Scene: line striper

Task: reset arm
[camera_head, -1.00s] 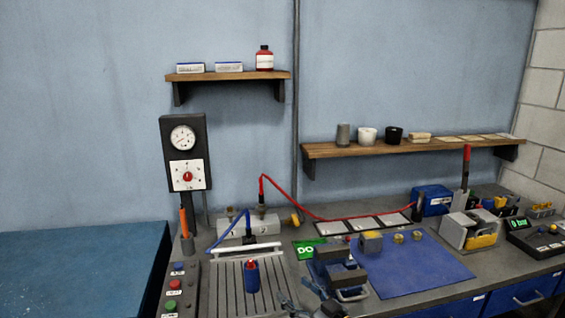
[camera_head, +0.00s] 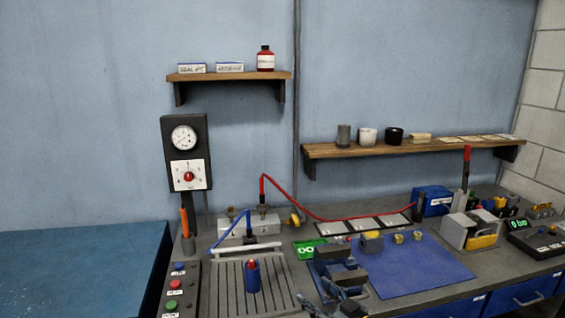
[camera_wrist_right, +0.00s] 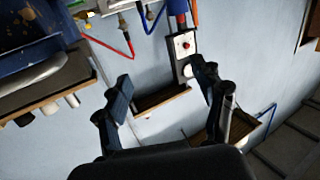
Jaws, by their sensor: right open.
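My right gripper (camera_head: 338,291) is at the bottom of the head view, in front of a dark vise-like block (camera_head: 348,278) on the bench; I cannot tell whether they touch. In the right wrist view, my right gripper (camera_wrist_right: 163,88) has its two fingers spread apart. Nothing is between them, only the blue wall, a shelf and the gauge panel (camera_wrist_right: 184,45) beyond. That view is turned over, with the bench at the top. My left gripper is not in view.
A blue cylinder with a red top (camera_head: 252,278) stands on a grooved plate left of my gripper. A red hose (camera_head: 320,215) arches over the bench (camera_head: 460,255). A blue mat (camera_head: 410,270) lies to the right. Shelves (camera_head: 400,150) hang on the wall. A blue surface (camera_head: 80,270) fills the left.

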